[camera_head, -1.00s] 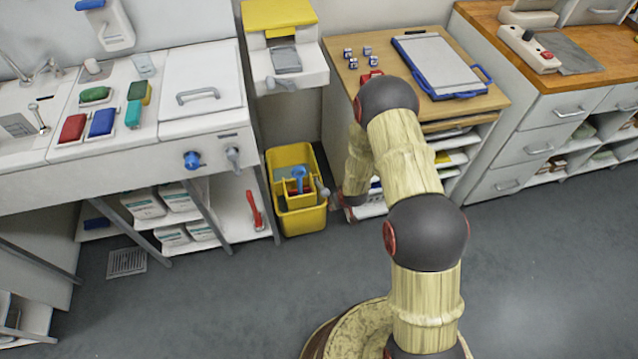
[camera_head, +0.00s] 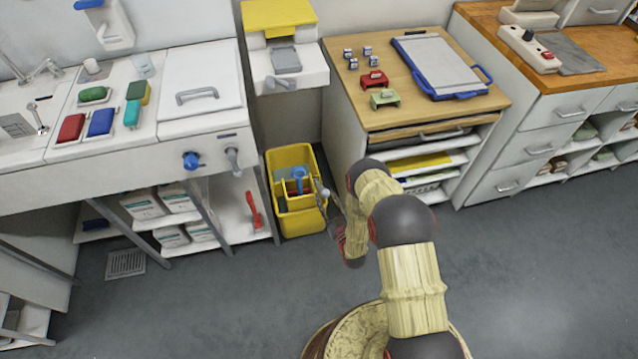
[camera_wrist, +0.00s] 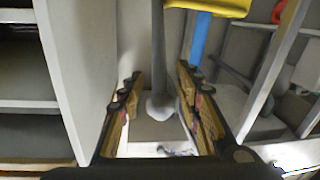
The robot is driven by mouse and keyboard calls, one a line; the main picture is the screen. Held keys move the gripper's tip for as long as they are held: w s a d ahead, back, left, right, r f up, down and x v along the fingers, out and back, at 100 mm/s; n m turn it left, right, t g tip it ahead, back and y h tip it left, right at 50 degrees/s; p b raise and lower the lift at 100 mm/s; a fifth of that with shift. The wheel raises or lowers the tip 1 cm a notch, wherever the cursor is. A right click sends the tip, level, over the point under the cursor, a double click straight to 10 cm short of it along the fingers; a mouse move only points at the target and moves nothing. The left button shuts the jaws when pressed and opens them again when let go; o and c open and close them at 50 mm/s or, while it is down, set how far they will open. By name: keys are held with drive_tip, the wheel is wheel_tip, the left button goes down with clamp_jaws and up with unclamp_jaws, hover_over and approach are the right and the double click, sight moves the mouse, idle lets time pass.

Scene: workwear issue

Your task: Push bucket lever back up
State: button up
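The yellow bucket (camera_head: 297,222) stands on the floor between the sink unit and the wooden-topped cabinet, with a blue part (camera_head: 299,173) inside it. Its grey lever (camera_head: 323,191) shows at the right side, partly hidden by my gripper. In the wrist view the grey lever (camera_wrist: 158,60) ends in a pale rounded knob (camera_wrist: 160,106) that appears between my fingers, with a strip of yellow bucket (camera_wrist: 225,8) above. My gripper (camera_wrist: 160,100) is open, one finger on each side of the lever. I cannot tell whether either finger touches it.
The cabinet's pale side panel (camera_wrist: 75,70) is close on the left in the wrist view. Sink shelves (camera_head: 235,210) hold a red tool (camera_head: 254,211) left of the bucket. A red (camera_head: 374,79) and a green (camera_head: 384,98) item sit on the cabinet top. Floor in front is clear.

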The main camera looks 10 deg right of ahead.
sight(321, 188)
drive_tip(key=shift+w+a+b, duration=0.2)
drive_tip(key=shift+w+b, duration=0.25)
drive_tip(key=shift+w, duration=0.85)
drive_tip(key=shift+w+a+b, duration=0.15)
drive_tip(key=shift+w+b, duration=0.3)
drive_tip(key=shift+w, duration=0.8)
drive_tip(key=shift+w+a+b, duration=0.2)
drive_tip(key=shift+w+b, duration=0.25)
drive_tip(key=shift+w, duration=0.85)
drive_tip(key=c, duration=0.3)
clamp_jaws()
